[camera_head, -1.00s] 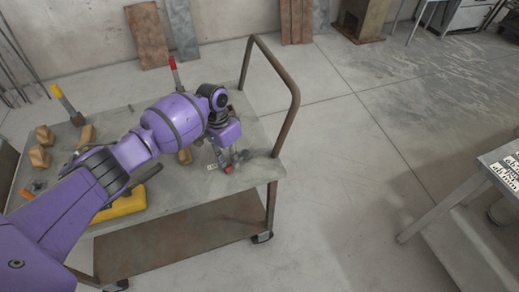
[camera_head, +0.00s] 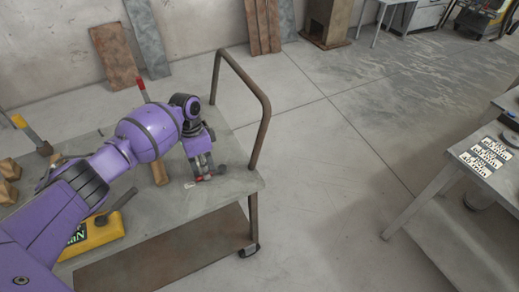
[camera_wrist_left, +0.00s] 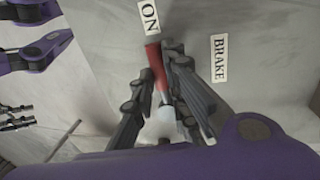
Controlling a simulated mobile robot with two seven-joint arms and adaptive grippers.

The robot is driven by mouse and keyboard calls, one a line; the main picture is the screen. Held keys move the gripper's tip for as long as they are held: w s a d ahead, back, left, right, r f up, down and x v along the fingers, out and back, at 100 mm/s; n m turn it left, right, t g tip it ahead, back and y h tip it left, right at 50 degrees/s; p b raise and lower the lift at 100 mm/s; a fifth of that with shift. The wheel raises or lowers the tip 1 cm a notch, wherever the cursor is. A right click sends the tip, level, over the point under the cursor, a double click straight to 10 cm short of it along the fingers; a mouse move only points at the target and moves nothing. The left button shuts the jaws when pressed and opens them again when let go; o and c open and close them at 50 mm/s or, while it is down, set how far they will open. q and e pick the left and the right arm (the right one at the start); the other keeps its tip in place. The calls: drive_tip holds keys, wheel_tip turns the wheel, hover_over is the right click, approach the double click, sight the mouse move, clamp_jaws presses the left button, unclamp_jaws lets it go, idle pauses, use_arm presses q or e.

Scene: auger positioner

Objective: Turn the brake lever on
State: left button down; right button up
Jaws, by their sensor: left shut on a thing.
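The brake lever has a red grip and a pale metal end. In the left wrist view the red grip (camera_wrist_left: 158,64) lies between my gripper's dark fingers. An "ON" label (camera_wrist_left: 149,18) lies just beyond its red end, and a "BRAKE" label (camera_wrist_left: 219,58) is to the right. My left gripper (camera_head: 203,172) is low over the right end of the grey cart top, shut on the red brake lever. The gripper hides most of the lever in the head view.
The cart (camera_head: 236,180) has a brown rail (camera_head: 262,130) at its right end. A red-tipped upright lever (camera_head: 141,88), a yellow-tipped lever (camera_head: 24,127), wooden blocks and a yellow object (camera_head: 95,236) are on it. Open floor lies right, before a table (camera_head: 440,190).

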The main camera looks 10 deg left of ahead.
use_arm(q)
drive_tip(key=c, duration=1.7)
unclamp_jaws()
drive_tip(key=shift+f, duration=0.1)
drive_tip(key=shift+c, duration=0.2)
wheel_tip(320, 180, up, 12)
drive_tip(key=w+a, duration=0.1)
drive_tip(key=w, duration=0.1)
drive_tip(key=shift+a, duration=0.15)
drive_tip(key=shift+s+f, duration=0.1)
